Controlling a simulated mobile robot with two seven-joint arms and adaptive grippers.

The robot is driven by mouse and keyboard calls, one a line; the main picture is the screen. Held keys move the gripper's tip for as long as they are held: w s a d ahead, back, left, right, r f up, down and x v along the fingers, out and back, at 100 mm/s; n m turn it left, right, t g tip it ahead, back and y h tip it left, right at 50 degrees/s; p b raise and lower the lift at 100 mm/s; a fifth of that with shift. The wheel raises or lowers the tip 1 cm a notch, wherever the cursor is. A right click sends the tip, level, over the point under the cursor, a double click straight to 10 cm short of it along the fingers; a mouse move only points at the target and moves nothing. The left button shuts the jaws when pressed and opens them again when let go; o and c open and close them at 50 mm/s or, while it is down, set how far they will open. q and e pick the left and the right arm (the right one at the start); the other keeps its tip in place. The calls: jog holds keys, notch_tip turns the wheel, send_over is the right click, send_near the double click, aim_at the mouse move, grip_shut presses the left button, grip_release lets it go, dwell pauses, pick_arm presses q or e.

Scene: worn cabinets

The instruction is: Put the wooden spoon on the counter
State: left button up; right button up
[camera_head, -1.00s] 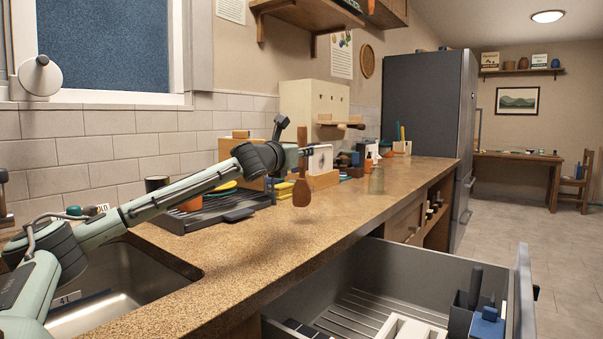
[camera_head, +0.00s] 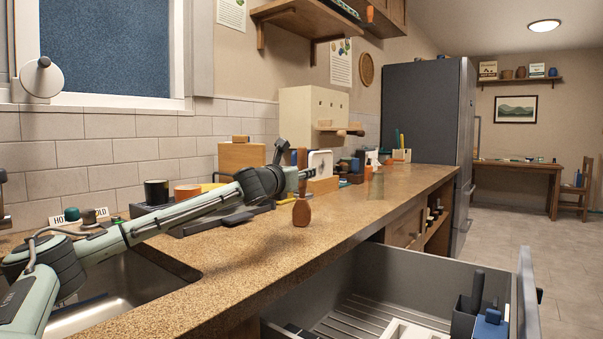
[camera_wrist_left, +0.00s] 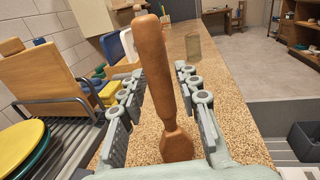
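The wooden spoon (camera_head: 302,213) is reddish brown and upright, handle up and bowl down, over the front part of the speckled brown counter (camera_head: 350,216). My right gripper is not in view.
The sink (camera_head: 115,290) is at the lower left. An open drawer (camera_head: 400,270) juts out at the lower right. The counter's front stretch is clear.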

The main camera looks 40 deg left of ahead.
pick_arm(q)
jog(key=shift+o, duration=0.3)
jog(key=shift+r, duration=0.15)
jog(key=shift+s, duration=0.2)
jog(key=b+v, duration=0.2)
jog(key=v, duration=0.9)
jog(key=shift+s, duration=0.3)
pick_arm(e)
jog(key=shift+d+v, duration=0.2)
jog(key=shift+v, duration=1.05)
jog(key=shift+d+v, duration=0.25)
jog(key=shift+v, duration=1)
pick_arm(q)
jog(key=shift+d, duration=0.15)
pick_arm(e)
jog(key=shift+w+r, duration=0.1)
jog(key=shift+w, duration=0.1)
